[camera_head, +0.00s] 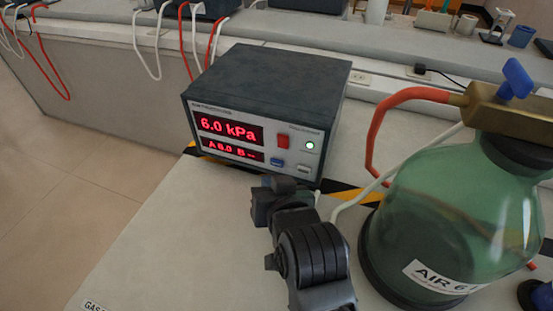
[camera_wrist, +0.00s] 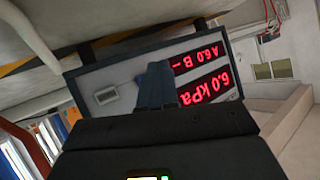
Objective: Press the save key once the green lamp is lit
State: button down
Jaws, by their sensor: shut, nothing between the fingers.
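The pressure meter (camera_head: 255,110) is a dark box with a pale front panel, and its red display (camera_head: 228,129) reads 6.0 kPa above "A 6.0 B --". The green lamp (camera_head: 310,145) at the panel's right glows pale green and looks lit. The grey key also shows in the wrist view (camera_wrist: 106,94). My gripper (camera_wrist: 155,72) is shut and empty, before the panel beside the grey key, hiding part of it. Contact cannot be told.
A green glass bottle (camera_head: 455,215) labelled AIR, with a brass neck and blue tap, stands close on the right. A red hose (camera_head: 378,135) and a pale hose (camera_head: 350,205) run beside it. Bare bench lies front left.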

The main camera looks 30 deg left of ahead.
jog(key=shift+s+d+p, duration=0.2)
jog(key=shift+s+p, duration=0.1)
jog(key=shift+s, duration=0.45)
jog(key=shift+s+d+p, duration=0.15)
jog(key=shift+s+p, duration=0.1)
jog(key=shift+s, duration=0.45)
